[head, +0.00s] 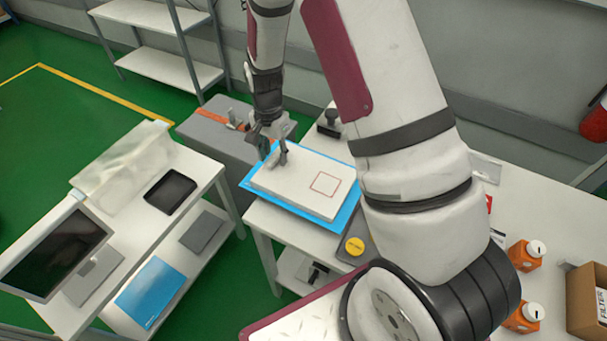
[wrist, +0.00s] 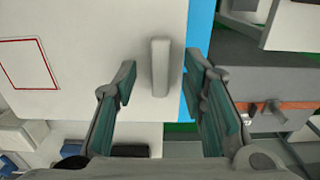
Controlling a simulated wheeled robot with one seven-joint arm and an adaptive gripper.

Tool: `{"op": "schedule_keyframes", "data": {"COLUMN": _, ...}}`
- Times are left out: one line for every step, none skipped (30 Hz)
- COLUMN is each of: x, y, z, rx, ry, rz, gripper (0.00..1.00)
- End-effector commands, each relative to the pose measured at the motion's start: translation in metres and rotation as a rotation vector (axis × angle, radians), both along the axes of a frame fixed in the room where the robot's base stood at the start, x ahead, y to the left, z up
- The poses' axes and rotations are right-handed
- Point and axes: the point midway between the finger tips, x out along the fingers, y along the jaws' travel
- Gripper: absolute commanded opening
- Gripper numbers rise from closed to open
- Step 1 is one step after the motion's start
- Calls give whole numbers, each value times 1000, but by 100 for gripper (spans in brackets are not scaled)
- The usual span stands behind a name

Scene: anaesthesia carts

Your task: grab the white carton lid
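The white carton lid (head: 298,188) is a flat white slab with a red square outline, lying on a blue sheet (head: 259,197) on the table. In the wrist view the lid (wrist: 90,35) fills the upper left. A pale upright bar like a handle (wrist: 160,65) stands on it near its edge. My gripper (head: 274,157) is over the lid's left part in the head view. In the wrist view my gripper (wrist: 161,80) is open, with one green-padded finger on each side of the handle. A gap shows on both sides. Whether the fingertips touch the lid is unclear.
A yellow round item (head: 355,246) is near the lid's front corner. A black stamp-like item (head: 330,122) stands behind it. Orange bottles (head: 527,254) and a cardboard box (head: 588,302) are at the right. A grey case (head: 215,132) lies beyond the table.

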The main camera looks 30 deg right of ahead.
Motion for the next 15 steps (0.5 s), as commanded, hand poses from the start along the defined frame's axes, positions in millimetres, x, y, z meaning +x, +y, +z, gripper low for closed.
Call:
{"op": "schedule_keyframes", "data": {"x": 0, "y": 0, "z": -4, "rx": 0, "ry": 0, "rz": 0, "gripper": 38}}
{"op": "schedule_keyframes", "data": {"x": 0, "y": 0, "z": -6, "rx": 0, "ry": 0, "rz": 0, "gripper": 38}}
{"op": "schedule_keyframes", "data": {"x": 0, "y": 0, "z": -7, "rx": 1, "ry": -1, "rz": 0, "gripper": 38}}
{"op": "schedule_keyframes", "data": {"x": 0, "y": 0, "z": -8, "rx": 0, "ry": -1, "rz": 0, "gripper": 38}}
{"op": "schedule_keyframes", "data": {"x": 0, "y": 0, "z": -8, "rx": 0, "ry": -1, "rz": 0, "gripper": 38}}
{"op": "schedule_keyframes", "data": {"x": 1, "y": 0, "z": -8, "rx": 0, "ry": -2, "rz": 0, "gripper": 38}}
{"op": "schedule_keyframes", "data": {"x": 1, "y": 0, "z": -8, "rx": 0, "ry": -2, "rz": 0, "gripper": 38}}
{"op": "schedule_keyframes", "data": {"x": 1, "y": 0, "z": -8, "rx": 0, "ry": -2, "rz": 0, "gripper": 38}}
{"op": "schedule_keyframes", "data": {"x": 1, "y": 0, "z": -8, "rx": 0, "ry": -2, "rz": 0, "gripper": 38}}
{"op": "schedule_keyframes", "data": {"x": 1, "y": 0, "z": -8, "rx": 0, "ry": -1, "rz": 0, "gripper": 36}}
{"op": "schedule_keyframes", "data": {"x": 1, "y": 0, "z": -8, "rx": 0, "ry": -1, "rz": 0, "gripper": 29}}
{"op": "schedule_keyframes", "data": {"x": 0, "y": 0, "z": -7, "rx": 0, "ry": -1, "rz": 0, "gripper": 20}}
{"op": "schedule_keyframes", "data": {"x": 0, "y": 0, "z": -7, "rx": 0, "ry": -1, "rz": 0, "gripper": 13}}
{"op": "schedule_keyframes", "data": {"x": 0, "y": 0, "z": -7, "rx": 0, "ry": -1, "rz": 0, "gripper": 7}}
{"op": "schedule_keyframes", "data": {"x": 0, "y": 0, "z": -7, "rx": 0, "ry": -1, "rz": 0, "gripper": 0}}
